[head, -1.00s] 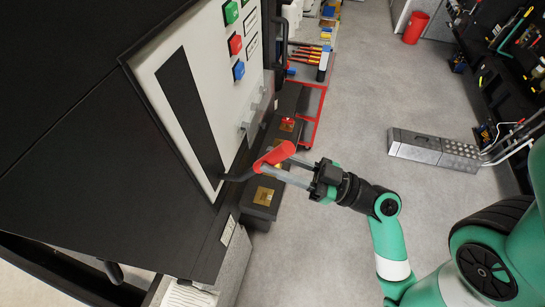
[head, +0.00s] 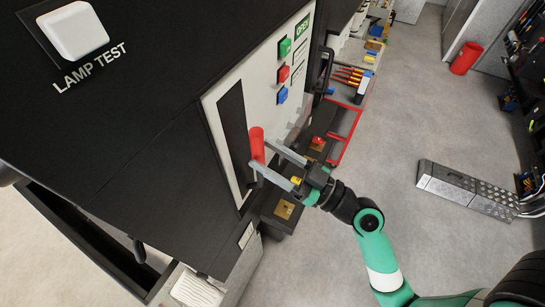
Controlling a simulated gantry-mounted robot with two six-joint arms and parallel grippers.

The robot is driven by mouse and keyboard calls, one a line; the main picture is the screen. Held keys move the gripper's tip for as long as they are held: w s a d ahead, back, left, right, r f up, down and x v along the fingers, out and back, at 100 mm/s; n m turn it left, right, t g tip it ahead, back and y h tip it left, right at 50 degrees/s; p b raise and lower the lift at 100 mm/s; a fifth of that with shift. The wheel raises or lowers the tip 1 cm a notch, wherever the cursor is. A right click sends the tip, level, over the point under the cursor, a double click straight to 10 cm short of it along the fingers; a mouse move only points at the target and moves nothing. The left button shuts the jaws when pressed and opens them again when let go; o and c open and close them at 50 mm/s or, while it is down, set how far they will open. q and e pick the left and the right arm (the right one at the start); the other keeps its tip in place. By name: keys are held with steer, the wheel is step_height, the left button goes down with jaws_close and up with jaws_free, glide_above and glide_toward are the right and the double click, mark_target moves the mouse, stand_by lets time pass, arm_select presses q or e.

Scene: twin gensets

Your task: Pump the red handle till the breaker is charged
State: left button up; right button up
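The red handle (head: 257,145) stands almost upright in the picture, in front of a dark slot in the pale breaker panel (head: 223,112). My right gripper (head: 260,154) reaches in from the lower right. Its two grey fingers are apart, one tip on each side of the handle's lower part. I cannot tell whether either finger touches it. The handle's lever below the red grip is partly hidden by the near finger. Green, red and blue buttons (head: 283,72) sit on the panel to the right of the slot. My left gripper is not in view.
A black cabinet with a white lamp test button (head: 73,31) fills the left. A red cart (head: 345,130) with tools stands behind the panel. Open floor lies between.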

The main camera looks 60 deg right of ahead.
steer(key=shift+o, duration=0.8)
steer(key=shift+f, duration=0.1)
steer(key=r+v, duration=0.2)
steer(key=v, duration=0.6)
steer(key=shift+s, duration=0.65)
